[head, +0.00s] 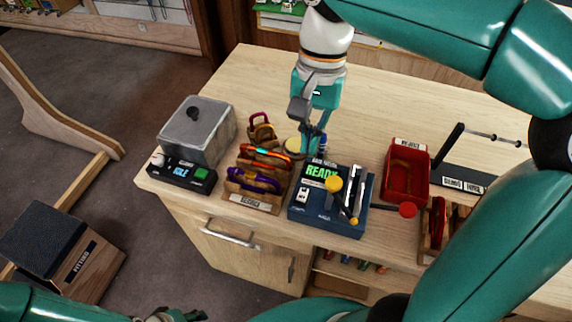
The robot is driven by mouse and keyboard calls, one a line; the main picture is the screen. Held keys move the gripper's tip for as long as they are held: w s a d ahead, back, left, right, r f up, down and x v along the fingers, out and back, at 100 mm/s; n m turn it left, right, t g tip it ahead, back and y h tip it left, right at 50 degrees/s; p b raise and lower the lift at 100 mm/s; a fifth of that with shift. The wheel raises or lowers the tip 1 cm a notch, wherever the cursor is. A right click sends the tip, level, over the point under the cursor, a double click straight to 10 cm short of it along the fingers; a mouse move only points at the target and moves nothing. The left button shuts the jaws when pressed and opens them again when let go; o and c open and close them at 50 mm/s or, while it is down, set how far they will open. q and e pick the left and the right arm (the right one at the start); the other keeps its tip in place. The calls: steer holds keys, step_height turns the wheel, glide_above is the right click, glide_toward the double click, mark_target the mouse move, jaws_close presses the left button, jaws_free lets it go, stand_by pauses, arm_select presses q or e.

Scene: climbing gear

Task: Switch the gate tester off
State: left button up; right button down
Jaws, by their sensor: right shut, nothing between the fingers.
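The gate tester (328,216) is a blue box near the front edge of the wooden bench. Its screen (322,174) reads READY in green. A small black-and-white switch (302,196) sits on its left side; its position is too small to tell. A yellow knob and a metal lever stand on its right part. My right gripper (318,148) points down just behind the tester's back edge, shut and empty; contact cannot be told. My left gripper (175,315) shows only partly at the bottom edge, away from the bench, and its fingers are unclear.
A grey box (198,132) stands at the left behind a black unit (180,172) reading IDLE. A wooden rack (250,203) holds coloured carabiners left of the tester. A red tray (406,172) stands to its right. The bench (262,78) behind is largely clear.

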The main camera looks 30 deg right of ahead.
arm_select(q)
steer(key=shift+w+r, duration=0.2)
steer(key=shift+w, duration=0.2)
arm_select(e)
glide_toward(300, 199)
steer(key=f, duration=0.4)
steer(key=a+f, duration=0.1)
steer(key=f, duration=0.2)
steer(key=shift+s+f, duration=0.1)
steer(key=shift+s, duration=0.3)
